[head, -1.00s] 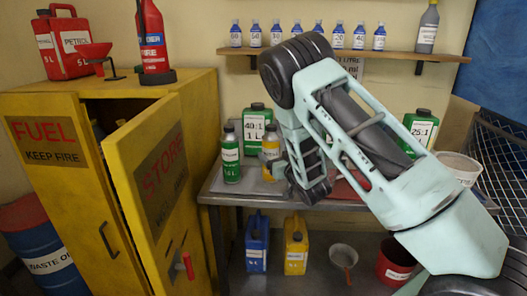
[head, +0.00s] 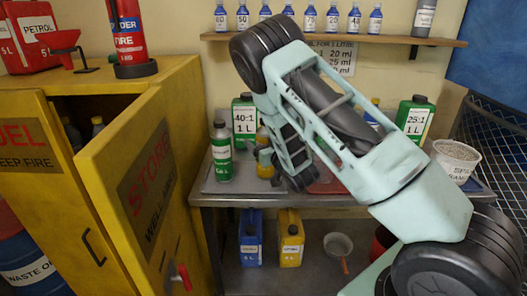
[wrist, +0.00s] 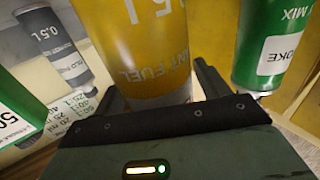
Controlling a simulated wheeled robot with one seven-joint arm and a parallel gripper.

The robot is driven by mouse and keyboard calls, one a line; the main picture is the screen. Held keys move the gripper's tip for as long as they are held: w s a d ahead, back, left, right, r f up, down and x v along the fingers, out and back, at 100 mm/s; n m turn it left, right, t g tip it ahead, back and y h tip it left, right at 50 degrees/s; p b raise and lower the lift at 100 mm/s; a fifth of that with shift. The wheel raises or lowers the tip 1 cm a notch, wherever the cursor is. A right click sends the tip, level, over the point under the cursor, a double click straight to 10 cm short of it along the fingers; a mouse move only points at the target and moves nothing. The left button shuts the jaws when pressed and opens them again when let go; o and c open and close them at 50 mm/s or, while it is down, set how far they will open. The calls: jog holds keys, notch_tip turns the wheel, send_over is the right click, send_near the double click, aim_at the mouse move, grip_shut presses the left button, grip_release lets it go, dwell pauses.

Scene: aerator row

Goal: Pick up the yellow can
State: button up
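A yellow container (wrist: 140,45) with fuel lettering fills the top middle of the wrist view. It also shows, mostly hidden by my arm, on the bench in the head view (head: 264,142). My gripper (wrist: 148,95) has its fingers spread on either side of it. I cannot tell whether they touch it. In the head view my gripper is largely hidden behind my own arm and close to this container. A yellow jerry can (head: 291,243) stands upright on the lower shelf, next to a blue one.
A green bottle (head: 222,155) stands close left of the yellow container, also at right in the wrist view (wrist: 268,50). Green canisters (head: 245,122) stand behind on the bench (head: 310,200). The open cabinet door (head: 140,180) is left. A bucket (head: 455,160) stands right.

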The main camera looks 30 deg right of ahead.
jog(key=c, duration=0.9)
jog(key=shift+r, duration=0.15)
